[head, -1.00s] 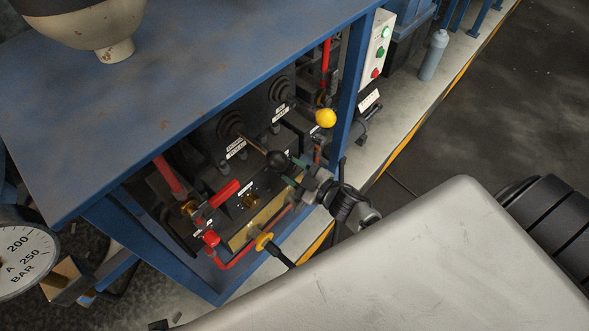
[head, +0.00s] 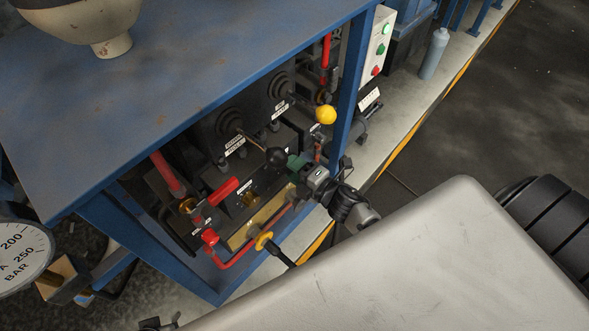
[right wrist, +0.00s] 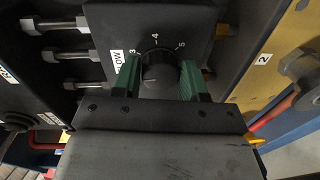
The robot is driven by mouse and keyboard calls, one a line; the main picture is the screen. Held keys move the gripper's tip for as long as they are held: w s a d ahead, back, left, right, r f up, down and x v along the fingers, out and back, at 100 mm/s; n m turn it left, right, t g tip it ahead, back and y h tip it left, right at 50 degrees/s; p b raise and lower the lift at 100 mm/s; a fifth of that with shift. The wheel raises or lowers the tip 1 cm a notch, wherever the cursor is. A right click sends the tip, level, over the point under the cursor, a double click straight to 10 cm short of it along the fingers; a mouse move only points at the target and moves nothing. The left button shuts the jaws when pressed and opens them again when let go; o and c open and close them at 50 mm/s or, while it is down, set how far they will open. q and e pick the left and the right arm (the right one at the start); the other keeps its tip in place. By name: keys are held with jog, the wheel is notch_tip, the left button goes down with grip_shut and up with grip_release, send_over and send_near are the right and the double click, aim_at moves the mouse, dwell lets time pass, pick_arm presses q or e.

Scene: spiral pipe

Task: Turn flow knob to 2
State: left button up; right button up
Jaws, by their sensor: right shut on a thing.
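The flow knob (right wrist: 160,72) is a round black knob on a dark panel. The numbers 3, 4 and 5 show on the scale around its far side, and a partly covered white label (right wrist: 117,62) reads "LOW". My right gripper (right wrist: 158,80) has its green fingers on either side of the knob, shut on it. A faint pale mark shows on the knob's face, but its exact setting is hard to read. In the head view the right gripper (head: 297,163) is at the valve block under the blue bench, and its fingers hide the knob. The left gripper is not in view.
A black ball-ended lever (head: 277,157) stands close beside the right gripper. A yellow ball handle (head: 325,115), a red-handled valve (head: 222,191) and a blue frame post (head: 352,85) are nearby. The blue bench top (head: 190,85) overhangs the block.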

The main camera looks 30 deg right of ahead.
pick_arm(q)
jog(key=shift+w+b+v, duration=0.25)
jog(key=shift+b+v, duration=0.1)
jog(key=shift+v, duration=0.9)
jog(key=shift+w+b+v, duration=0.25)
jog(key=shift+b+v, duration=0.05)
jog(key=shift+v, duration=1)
pick_arm(e)
jog(key=shift+s+n, duration=0.1)
jog(key=shift+n, duration=1.8)
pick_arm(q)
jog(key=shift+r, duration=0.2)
pick_arm(e)
jog(key=o, duration=0.9)
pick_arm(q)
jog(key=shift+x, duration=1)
pick_arm(e)
jog(key=v, duration=1)
jog(key=shift+s, duration=0.4)
